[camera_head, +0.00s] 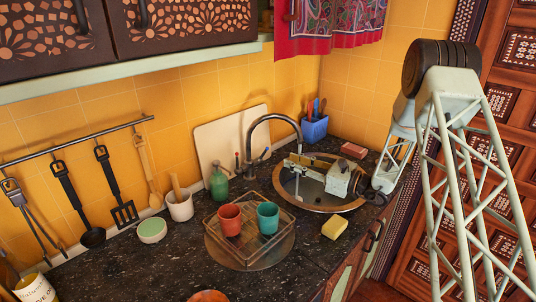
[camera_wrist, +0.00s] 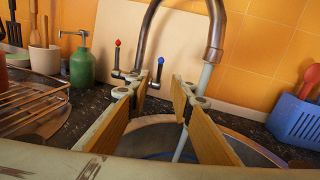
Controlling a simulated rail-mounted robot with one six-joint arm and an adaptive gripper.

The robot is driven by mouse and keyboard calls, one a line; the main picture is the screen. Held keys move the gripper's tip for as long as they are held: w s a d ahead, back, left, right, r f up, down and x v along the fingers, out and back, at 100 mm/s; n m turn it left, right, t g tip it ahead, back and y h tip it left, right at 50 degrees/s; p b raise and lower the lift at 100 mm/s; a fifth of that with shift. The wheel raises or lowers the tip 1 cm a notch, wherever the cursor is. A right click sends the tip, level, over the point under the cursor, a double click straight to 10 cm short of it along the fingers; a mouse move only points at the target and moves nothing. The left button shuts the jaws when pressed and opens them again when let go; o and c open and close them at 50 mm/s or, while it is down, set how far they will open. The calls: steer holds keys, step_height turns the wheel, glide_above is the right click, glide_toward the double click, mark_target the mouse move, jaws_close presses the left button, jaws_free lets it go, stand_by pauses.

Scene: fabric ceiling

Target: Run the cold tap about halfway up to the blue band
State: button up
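The curved metal tap (camera_head: 250,128) stands behind the round sink (camera_head: 350,208); it also shows in the wrist view (camera_wrist: 148,30). Its left lever has a red tip (camera_wrist: 117,43) and its right lever a blue tip (camera_wrist: 160,62). A pale column that looks like running water (camera_wrist: 205,80) drops from the spout into the sink. Part of a blue band (camera_wrist: 160,156) shows inside the basin, mostly hidden by my fingers; the water level cannot be made out. My gripper (camera_wrist: 160,90) is open and empty over the sink, its wood-faced fingers pointing toward the levers, apart from them.
A wire rack (camera_head: 238,258) with a red cup (camera_head: 230,220) and a teal cup (camera_head: 267,217) stands left of the sink. A green soap bottle (camera_head: 219,184) is behind it. A yellow sponge (camera_head: 335,229) lies in front; a blue utensil holder (camera_head: 314,129) stands behind right.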

steer(key=b+x, duration=0.1)
steer(key=x, duration=1.1)
steer(key=shift+c, duration=0.7)
jaws_close()
